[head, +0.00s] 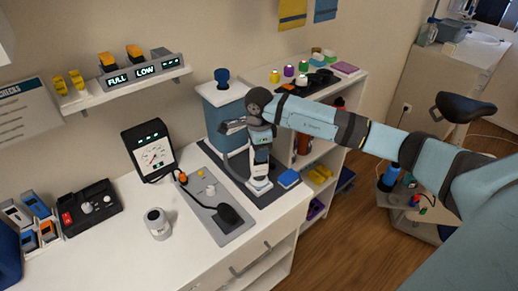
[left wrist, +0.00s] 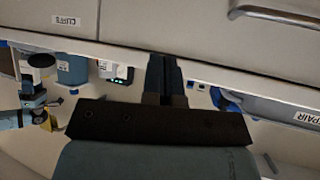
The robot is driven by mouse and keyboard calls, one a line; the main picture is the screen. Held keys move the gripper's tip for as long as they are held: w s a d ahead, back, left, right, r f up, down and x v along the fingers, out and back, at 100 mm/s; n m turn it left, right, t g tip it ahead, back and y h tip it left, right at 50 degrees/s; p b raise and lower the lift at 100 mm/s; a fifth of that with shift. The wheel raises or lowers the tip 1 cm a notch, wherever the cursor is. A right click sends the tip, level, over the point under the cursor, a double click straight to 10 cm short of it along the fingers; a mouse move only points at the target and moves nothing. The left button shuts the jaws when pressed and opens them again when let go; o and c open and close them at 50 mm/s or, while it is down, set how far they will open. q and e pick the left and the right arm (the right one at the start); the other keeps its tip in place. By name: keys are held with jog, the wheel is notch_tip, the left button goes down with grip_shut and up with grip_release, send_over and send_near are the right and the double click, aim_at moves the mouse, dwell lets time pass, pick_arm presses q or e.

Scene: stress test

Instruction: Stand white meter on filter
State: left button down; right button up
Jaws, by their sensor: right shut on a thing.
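My right gripper (head: 260,130) points down in front of the blue-grey tank and is shut on a slim white thing with a dark panel (head: 262,156), which looks like the white meter. Below it is a white foot or block (head: 259,186) on the dark mat; I cannot tell whether the two touch or are one piece. The blue-grey tank (head: 222,112) with a white lid and blue knob, perhaps the filter, stands just behind. My left gripper (left wrist: 165,78) shows only in the left wrist view, its dark fingers together, with nothing seen between them.
A black dial meter (head: 152,152) stands left of a grey plate (head: 206,196) with a black paddle. A white cylinder (head: 157,223) stands on the counter. A blue block (head: 289,178) lies right of the held thing. A wall shelf (head: 125,85) hangs at left.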

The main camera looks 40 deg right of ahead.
jog(key=shift+f, duration=0.4)
jog(key=o, duration=1.3)
jog(key=shift+r, duration=0.1)
notch_tip(320, 180, up, 14)
jog(key=shift+f+b, duration=0.15)
jog(key=shift+b, duration=1)
